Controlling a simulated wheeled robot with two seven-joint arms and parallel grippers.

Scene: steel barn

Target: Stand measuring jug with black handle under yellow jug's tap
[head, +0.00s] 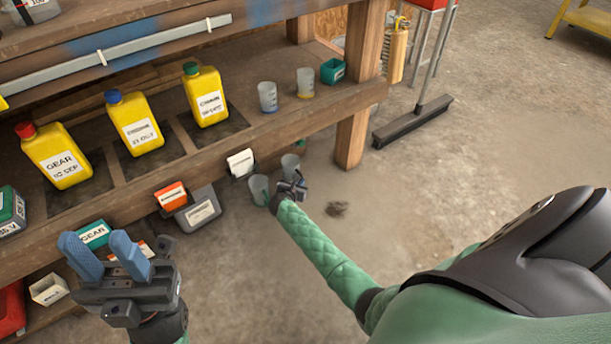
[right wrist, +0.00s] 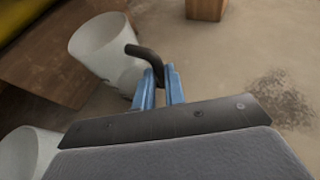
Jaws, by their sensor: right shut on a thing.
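My right gripper (head: 297,180) is shut on the black handle (right wrist: 150,62) of a pale, translucent measuring jug (right wrist: 98,48). In the head view this appears to be the far one of two pale vessels (head: 290,162) below the shelf edge; whether it touches a surface is unclear. The other vessel (head: 259,189) is left of the gripper and also shows at lower left in the right wrist view (right wrist: 25,152). Yellow jugs (head: 60,158) (head: 134,125) (head: 206,98) with red, blue and green caps stand on the shelf. I see no tap. My left gripper (head: 101,250) is open and empty.
Two more translucent vessels (head: 268,97) (head: 305,82) and a green bin (head: 333,71) stand on the shelf (head: 255,130). A wooden post (head: 352,138) and broom (head: 412,122) are to the right. Labelled bins (head: 171,195) (head: 199,209) are left of my right gripper. The floor in front is open.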

